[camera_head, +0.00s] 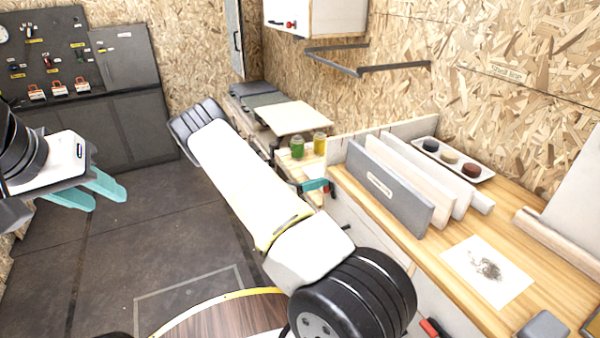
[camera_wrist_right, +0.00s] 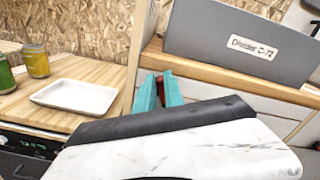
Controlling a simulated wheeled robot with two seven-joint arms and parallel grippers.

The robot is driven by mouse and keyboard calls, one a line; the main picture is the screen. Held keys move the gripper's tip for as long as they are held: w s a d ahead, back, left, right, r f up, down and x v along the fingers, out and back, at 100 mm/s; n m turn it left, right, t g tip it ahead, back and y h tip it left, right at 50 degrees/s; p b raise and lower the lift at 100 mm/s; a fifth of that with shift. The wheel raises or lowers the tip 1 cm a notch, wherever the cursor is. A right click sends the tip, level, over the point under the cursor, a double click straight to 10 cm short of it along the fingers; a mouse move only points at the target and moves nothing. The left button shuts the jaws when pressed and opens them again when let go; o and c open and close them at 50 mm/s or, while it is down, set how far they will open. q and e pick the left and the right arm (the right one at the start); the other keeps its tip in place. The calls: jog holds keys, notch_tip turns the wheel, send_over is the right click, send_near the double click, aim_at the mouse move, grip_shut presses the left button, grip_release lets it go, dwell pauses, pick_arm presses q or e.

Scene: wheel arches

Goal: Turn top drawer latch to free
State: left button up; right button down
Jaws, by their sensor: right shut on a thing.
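The top drawer latch (camera_wrist_right: 167,80) is a small red piece, mostly hidden between the teal fingers in the right wrist view. It sits on the white drawer front just below the wooden counter edge. In the head view a bit of the red latch (camera_head: 326,189) shows beside the fingertips. My right gripper (camera_head: 316,185) is shut on the latch; it also shows in the right wrist view (camera_wrist_right: 158,93). The latch's exact angle cannot be told. My left gripper (camera_head: 97,194) is open and empty over the floor at the left, its teal fingers apart.
The wooden counter (camera_head: 425,247) bears a grey binder-like box (camera_head: 388,186), white panels, a tray (camera_head: 484,172) of small bowls and a paper sheet (camera_head: 487,270). Green and yellow jars (camera_head: 297,148) stand behind the gripper. Another red handle (camera_head: 431,328) is lower right. The floor is clear at left.

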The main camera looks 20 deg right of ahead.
jog(key=n, duration=0.4)
jog(key=w+f+n, duration=0.1)
jog(key=n, duration=0.1)
jog(key=shift+a+n, duration=0.1)
jog(key=shift+n, duration=0.2)
jog(key=n, duration=0.3)
jog(key=f+n, duration=0.1)
jog(key=n, duration=0.2)
jog(key=shift+w, duration=0.1)
dwell(0.3)
jog(key=c, duration=1.4)
grip_release()
jog(key=shift+c, duration=0.2)
jog(key=shift+a, duration=0.1)
jog(key=a, duration=0.7)
jog(key=shift+s+a, duration=0.3)
jog(key=shift+s, duration=0.05)
